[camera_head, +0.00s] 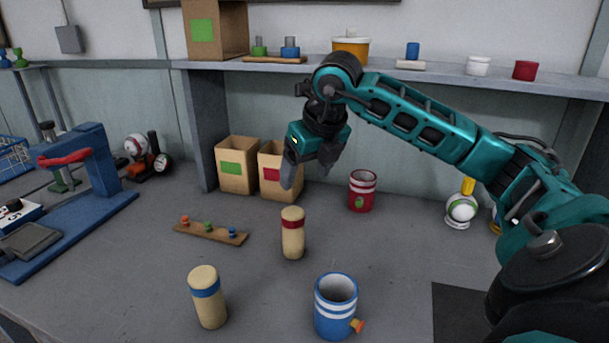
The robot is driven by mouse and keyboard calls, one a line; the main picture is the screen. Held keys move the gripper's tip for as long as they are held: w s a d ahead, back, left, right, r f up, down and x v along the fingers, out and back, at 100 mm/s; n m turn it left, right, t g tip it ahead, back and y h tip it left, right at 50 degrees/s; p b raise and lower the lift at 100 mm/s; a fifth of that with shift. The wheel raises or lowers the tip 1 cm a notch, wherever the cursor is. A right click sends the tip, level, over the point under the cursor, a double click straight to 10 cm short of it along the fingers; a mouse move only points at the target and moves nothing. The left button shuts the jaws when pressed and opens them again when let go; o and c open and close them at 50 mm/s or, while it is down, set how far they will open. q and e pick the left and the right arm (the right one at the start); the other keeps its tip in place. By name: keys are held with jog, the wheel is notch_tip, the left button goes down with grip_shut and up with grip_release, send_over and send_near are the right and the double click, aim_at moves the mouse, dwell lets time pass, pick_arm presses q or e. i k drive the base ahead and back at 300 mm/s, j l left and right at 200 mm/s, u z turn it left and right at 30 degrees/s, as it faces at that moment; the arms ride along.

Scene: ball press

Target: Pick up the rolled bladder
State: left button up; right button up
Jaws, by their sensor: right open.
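Two tan rolled bladders stand upright on the grey workbench. One has a red band (292,236) and is near the middle of the view. The other has a blue band (207,298) and is nearer the front, to the left. My right gripper (307,172) is open and empty. Its fingers point down, above and slightly behind the red-banded bladder in the picture, apart from it. My left gripper is not in view.
A blue cup (336,304) stands front centre and a red cup (362,191) behind. Two cardboard boxes (236,166) are at the back. A wooden strip with coloured pegs (207,231) lies left of the red-banded bladder. A blue press (90,168) stands left. A shelf (440,74) runs above.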

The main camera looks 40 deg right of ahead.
aim_at(203, 280)
jog(key=k+j, duration=0.35)
jog(key=j, duration=0.15)
jog(key=k+j, duration=0.4)
jog(key=j, duration=0.1)
